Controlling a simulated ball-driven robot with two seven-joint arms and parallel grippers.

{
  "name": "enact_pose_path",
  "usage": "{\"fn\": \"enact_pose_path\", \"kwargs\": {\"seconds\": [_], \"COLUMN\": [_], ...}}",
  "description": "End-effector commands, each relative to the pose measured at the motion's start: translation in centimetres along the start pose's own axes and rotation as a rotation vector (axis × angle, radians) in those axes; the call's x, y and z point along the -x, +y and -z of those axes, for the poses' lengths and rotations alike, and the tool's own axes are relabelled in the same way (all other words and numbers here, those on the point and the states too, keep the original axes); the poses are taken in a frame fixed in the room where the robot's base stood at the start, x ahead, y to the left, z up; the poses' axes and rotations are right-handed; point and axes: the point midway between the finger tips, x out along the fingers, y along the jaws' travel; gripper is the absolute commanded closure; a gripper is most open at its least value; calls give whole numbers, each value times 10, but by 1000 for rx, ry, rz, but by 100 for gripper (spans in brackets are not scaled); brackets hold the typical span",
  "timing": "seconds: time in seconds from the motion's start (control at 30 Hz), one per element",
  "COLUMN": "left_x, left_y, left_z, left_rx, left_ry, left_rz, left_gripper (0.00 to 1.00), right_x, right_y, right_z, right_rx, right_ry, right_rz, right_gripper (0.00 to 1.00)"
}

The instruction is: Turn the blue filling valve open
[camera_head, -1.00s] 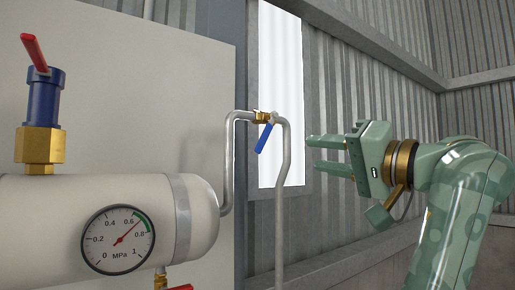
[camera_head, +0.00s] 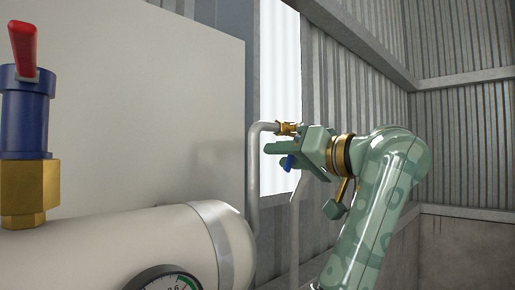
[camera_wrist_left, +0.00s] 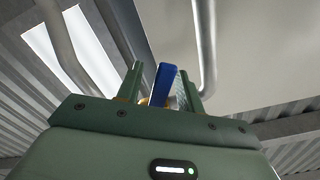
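The blue filling valve has a brass body (camera_head: 287,128) at the top of a bent grey pipe. Its blue lever (camera_head: 288,163) is mostly hidden behind my left gripper (camera_head: 276,155) in the head view. In the left wrist view the lever (camera_wrist_left: 161,84) stands between the two fingers of the left gripper (camera_wrist_left: 160,70). The fingers are apart, with a clear gap on the lever's left side. The right finger is close to the lever; whether it touches, I cannot tell. My right gripper is not in view.
A cream tank (camera_head: 120,245) with a pressure gauge (camera_head: 165,280) fills the lower left. A blue and brass fitting with a red handle (camera_head: 24,48) stands on it. A grey pipe (camera_head: 252,180) runs beside the valve. A pale panel (camera_head: 150,110) stands behind.

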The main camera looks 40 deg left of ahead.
Motion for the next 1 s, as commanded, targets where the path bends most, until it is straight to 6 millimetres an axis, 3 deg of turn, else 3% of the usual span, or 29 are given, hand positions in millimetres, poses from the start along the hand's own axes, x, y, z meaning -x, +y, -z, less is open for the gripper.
{"fn": "enact_pose_path", "kwargs": {"seconds": [0.33, 0.47, 0.5, 0.73, 1.0], "left_x": [-1, -1, -1, 0, 0], "left_y": [3, 3, 3, -1, -23], "left_z": [1, 1, 1, 1, 7], "left_rx": [0, 0, 0, -66, -422], "left_ry": [1, 0, 1, 0, 1], "left_rz": [-1, -1, -1, -3, -3], "left_gripper": [63, 96, 100, 100, 100], "right_x": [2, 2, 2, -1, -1], "right_y": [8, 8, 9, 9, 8], "right_z": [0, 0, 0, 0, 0], "right_rx": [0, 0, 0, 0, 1], "right_ry": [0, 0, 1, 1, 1], "right_rz": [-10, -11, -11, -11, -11], "right_gripper": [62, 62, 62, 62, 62]}}
